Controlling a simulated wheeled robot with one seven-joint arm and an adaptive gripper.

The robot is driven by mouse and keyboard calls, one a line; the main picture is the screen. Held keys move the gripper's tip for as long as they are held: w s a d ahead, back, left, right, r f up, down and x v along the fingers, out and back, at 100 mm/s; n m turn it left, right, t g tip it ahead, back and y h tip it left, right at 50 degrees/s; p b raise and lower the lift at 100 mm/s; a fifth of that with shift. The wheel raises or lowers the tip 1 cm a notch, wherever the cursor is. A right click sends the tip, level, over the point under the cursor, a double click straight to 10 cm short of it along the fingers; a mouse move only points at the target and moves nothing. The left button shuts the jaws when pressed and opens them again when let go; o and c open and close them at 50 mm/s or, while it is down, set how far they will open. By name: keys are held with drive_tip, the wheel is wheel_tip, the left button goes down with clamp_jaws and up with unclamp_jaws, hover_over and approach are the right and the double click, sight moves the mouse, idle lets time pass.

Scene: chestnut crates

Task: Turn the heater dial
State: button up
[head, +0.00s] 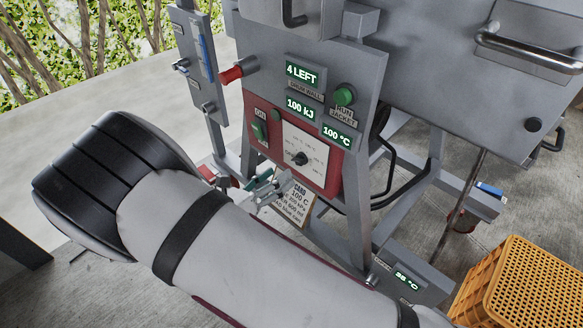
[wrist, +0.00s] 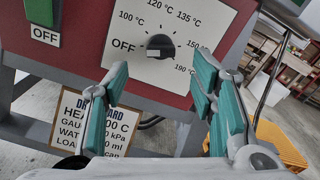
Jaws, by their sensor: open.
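The heater dial (head: 299,158) is a dark round knob on a white scale plate in the red panel. In the wrist view the dial (wrist: 160,46) sits upper centre, with OFF at its left and temperatures from 100 °C to 190 °C around it. A pale mark on the knob lies toward the OFF side. My gripper (wrist: 161,76) has teal-lined fingers, spread apart and empty. They are below and in front of the dial, one to each side, not touching it. In the head view my gripper (head: 266,190) is low beside the panel, partly hidden by my arm.
A green ON/OFF switch (head: 260,130) is left of the dial. Displays read 4 LEFT, 100 kJ and 100 °C above, near a green button (head: 346,93). A printed card (head: 294,202) hangs below. A red-handled valve (head: 236,71) juts out upper left. A yellow crate (head: 525,285) stands lower right.

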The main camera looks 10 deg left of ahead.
sight(296, 163)
drive_tip(key=b+x, duration=0.1)
drive_tip(key=x, duration=0.5)
drive_tip(key=c, duration=1.1)
